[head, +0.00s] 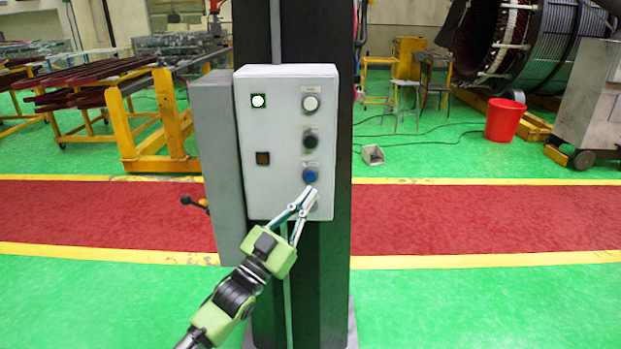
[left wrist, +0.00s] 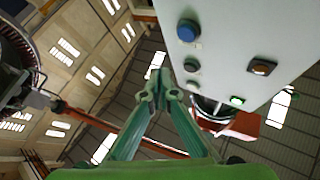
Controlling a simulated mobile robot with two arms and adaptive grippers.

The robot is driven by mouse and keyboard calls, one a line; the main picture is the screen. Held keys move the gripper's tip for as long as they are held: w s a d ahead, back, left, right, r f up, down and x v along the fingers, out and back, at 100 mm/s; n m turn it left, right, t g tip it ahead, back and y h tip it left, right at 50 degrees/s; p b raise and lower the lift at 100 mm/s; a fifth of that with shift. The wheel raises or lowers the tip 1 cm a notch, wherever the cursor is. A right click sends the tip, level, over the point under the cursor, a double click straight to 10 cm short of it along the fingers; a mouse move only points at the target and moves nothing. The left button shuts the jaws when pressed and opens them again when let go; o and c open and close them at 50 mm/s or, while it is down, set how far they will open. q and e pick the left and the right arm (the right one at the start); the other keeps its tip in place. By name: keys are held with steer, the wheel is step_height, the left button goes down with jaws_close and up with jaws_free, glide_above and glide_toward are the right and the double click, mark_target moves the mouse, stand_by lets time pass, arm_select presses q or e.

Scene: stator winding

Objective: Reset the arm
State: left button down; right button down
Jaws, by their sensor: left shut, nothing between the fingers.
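My left gripper (head: 308,192) is shut and empty. In the head view its tips are in front of the lower right of a white control box (head: 270,193), just below a blue button (head: 310,175). I cannot tell whether the tips touch the box. In the left wrist view the shut fingers (left wrist: 160,77) point up the picture, with the control box (left wrist: 232,40) to their right. The blue button also shows there (left wrist: 188,31). What lies behind the fingertips on the box is partly hidden. My right gripper is not in view.
The box is mounted on a dark column (head: 337,290). It also has a lit indicator (head: 258,101), a white button (head: 310,103) and a dark button (head: 310,139). Yellow frames (head: 150,145) and a red bucket (head: 504,120) stand behind.

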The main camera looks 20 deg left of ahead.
arm_select(q)
steer(key=s+a+f+n+g+y, duration=0.1)
steer(key=a+f+g+y, duration=0.1)
steer(key=f, duration=1)
steer(key=s+a+f+n+g+y, duration=0.1)
steer(key=f+g+y, duration=0.1)
steer(key=f, duration=1)
steer(key=s+a+f+n+g+y, duration=0.2)
steer(key=f, duration=1)
steer(key=s+f+g+y, duration=0.1)
steer(key=s+f+g, duration=0.2)
steer(key=s+f, duration=0.6)
steer(key=s+f+g+y, duration=0.1)
steer(key=s+f+g, duration=0.3)
steer(key=f, duration=0.8)
steer(key=s+f+g, duration=0.2)
steer(key=s+f, duration=0.4)
steer(key=s, duration=0.7)
steer(key=s+d+f+g, duration=0.1)
steer(key=s+f+g, duration=0.2)
steer(key=s, duration=1.1)
steer(key=s+f+g, duration=0.2)
steer(key=s+f, duration=0.7)
steer(key=s, duration=0.5)
steer(key=shift+d+n+g+y, duration=0.2)
steer(key=shift+n+g+y, duration=0.1)
steer(key=shift+g+y, duration=0.1)
